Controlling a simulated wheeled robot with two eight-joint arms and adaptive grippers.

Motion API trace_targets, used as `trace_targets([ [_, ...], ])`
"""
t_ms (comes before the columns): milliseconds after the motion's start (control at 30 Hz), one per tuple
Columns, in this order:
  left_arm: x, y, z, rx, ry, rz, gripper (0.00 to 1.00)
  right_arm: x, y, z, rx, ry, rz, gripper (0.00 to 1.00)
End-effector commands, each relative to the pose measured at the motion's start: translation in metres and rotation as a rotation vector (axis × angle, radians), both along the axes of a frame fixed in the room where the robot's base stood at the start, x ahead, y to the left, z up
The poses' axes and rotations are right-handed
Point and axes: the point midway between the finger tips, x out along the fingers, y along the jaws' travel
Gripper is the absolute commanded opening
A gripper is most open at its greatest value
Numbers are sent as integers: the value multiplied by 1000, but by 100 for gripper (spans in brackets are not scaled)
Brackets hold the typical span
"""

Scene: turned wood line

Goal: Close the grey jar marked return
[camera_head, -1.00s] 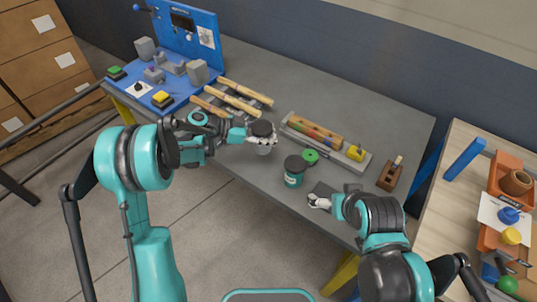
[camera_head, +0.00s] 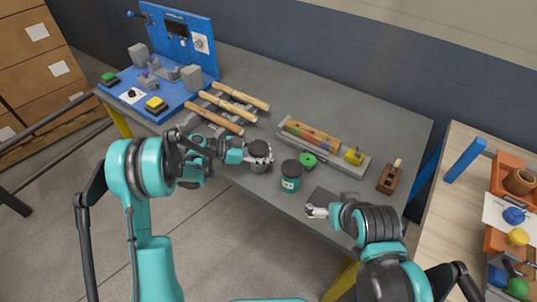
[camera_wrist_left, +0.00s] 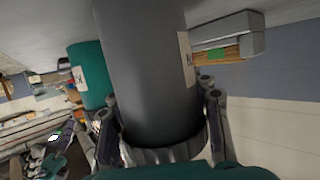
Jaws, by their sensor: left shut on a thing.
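The grey jar (camera_head: 258,166) has a dark lid (camera_head: 259,147) and is near the table's front edge. My left gripper (camera_head: 258,158) is shut on it, with fingers around its upper part just below the lid. In the left wrist view the jar (camera_wrist_left: 145,65) fills the middle between the fingers (camera_wrist_left: 160,125), and a pale label (camera_wrist_left: 186,58) shows on its side, its mark unreadable. I cannot tell whether the jar's base touches the table. My right gripper (camera_head: 316,212) is beside a dark mat; its finger gap is unclear.
A grey tray (camera_head: 325,150), wooden sticks (camera_head: 234,103) and a blue station (camera_head: 172,45) lie behind. The table's back right is clear.

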Motion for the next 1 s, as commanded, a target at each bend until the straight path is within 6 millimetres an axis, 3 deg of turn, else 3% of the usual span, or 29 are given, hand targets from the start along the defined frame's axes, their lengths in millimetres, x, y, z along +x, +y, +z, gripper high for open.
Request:
trace_targets([
  [200, 0, 0, -3, 0, 0, 0, 0, 0, 0, -4, 0, 0, 0, 100],
  [233, 0, 0, -3, 0, 0, 0, 45, 0, 0, -3, 0, 0, 0, 100],
  [333, 0, 0, -2, 0, 0, 0, 69, 0, 0, -2, 0, 0, 0, 100],
  [733, 0, 2, 3, 0, 0, 1, 69, 0, 0, 3, 0, 0, 0, 100],
  [1000, -7, 51, 21, 0, 1, 4, 69, 0, 0, 17, 0, 0, 0, 100],
])
